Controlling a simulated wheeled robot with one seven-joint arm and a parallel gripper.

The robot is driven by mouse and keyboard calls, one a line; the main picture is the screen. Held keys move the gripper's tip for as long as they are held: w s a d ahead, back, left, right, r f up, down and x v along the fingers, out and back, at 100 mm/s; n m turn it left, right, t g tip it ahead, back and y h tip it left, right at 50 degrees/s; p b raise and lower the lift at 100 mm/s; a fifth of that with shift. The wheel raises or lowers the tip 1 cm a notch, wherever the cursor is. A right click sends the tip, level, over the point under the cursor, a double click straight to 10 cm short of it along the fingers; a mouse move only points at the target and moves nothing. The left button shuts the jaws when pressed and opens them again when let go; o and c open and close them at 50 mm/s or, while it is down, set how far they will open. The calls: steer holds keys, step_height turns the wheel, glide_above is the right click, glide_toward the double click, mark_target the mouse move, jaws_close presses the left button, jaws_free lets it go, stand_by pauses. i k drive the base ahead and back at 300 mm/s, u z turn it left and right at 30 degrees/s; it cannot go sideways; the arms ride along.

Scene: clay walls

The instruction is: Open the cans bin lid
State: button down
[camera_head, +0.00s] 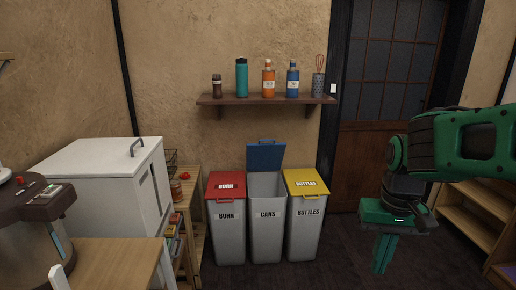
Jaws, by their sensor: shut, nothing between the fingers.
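Three grey bins stand side by side against the wall. The middle cans bin (266,224), labelled CANS, has its blue lid (265,157) raised upright and leaning back towards the wall, with the bin's mouth uncovered. The bin's inside is only partly visible. My gripper (380,268) hangs pointing down to the right of the bins, apart from the cans bin and its lid. Its fingers are together and hold nothing.
The burn bin (228,232) with red lid and the bottles bin (304,232) with yellow lid are closed. A shelf (265,99) with bottles hangs above. A white cabinet (105,185) and wooden table (115,265) stand left. Dark floor is free between the bottles bin and my gripper.

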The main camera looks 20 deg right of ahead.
mark_target(260, 157)
steer(key=i, duration=0.85)
steer(key=z, duration=0.05)
